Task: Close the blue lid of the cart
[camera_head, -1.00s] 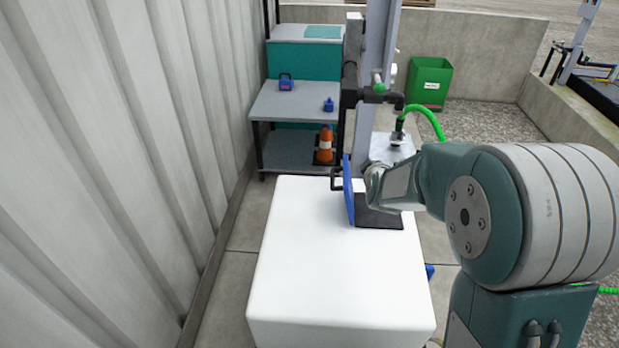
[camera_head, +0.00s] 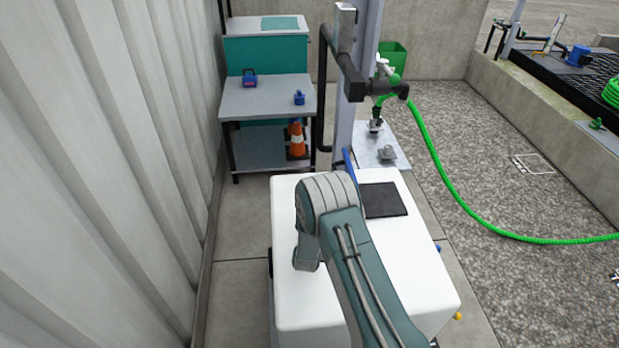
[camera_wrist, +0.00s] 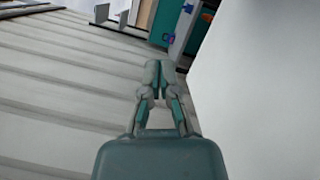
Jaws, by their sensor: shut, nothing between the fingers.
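The white cart (camera_head: 420,265) stands in front of me, with a black square opening (camera_head: 383,200) in its top. The blue lid (camera_head: 349,165) stands upright at the left edge of this opening, seen almost edge-on and partly hidden by my arm. My arm reaches across the cart top, its wrist end at the left side. My gripper (camera_wrist: 157,75) shows in the wrist view with its fingers together and empty. The cart's white side or top fills the right of that view. The lid is not in the wrist view, and the fingers are hidden in the head view.
A corrugated wall (camera_head: 130,150) runs along the left, with a narrow floor strip beside the cart. A grey shelf (camera_head: 265,100) and a metal post (camera_head: 363,80) stand behind it. A green hose (camera_head: 450,190) hangs from a pipe and trails right over open gravel.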

